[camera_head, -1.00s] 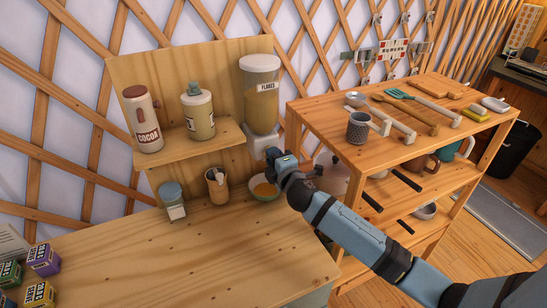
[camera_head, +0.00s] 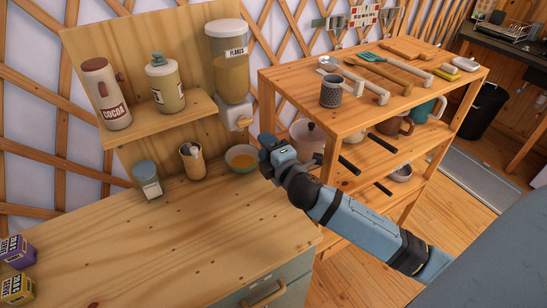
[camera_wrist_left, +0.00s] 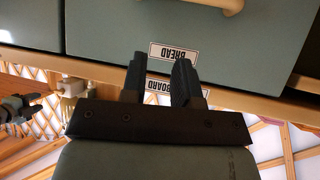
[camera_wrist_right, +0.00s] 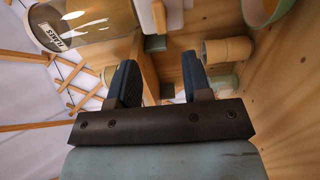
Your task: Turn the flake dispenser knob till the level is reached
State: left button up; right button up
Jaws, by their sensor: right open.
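The flake dispenser (camera_head: 230,75), a clear canister with a white lid and a "FLAKES" label, is mounted on the wooden back panel. It holds tan flakes. Its white base (camera_head: 233,113) has a small knob (camera_head: 243,122) at its front. A green-rimmed bowl (camera_head: 241,158) with orange-brown contents stands below it. My right gripper (camera_head: 266,152) is right of the bowl and below the knob, apart from both. In the right wrist view its fingers (camera_wrist_right: 157,78) are spread and empty, and the dispenser (camera_wrist_right: 88,22) is at upper left. My left gripper (camera_wrist_left: 160,75) has parted, empty fingers before a drawer front.
A jar (camera_head: 147,179) and a cup (camera_head: 192,160) stand left of the bowl. A wooden rack (camera_head: 300,95) with utensils is at right. The front counter (camera_head: 150,240) is mostly clear.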

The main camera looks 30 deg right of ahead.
jog(key=s, duration=0.3)
jog(key=shift+s+a, duration=0.1)
jog(key=shift+s, duration=0.2)
dwell(0.6)
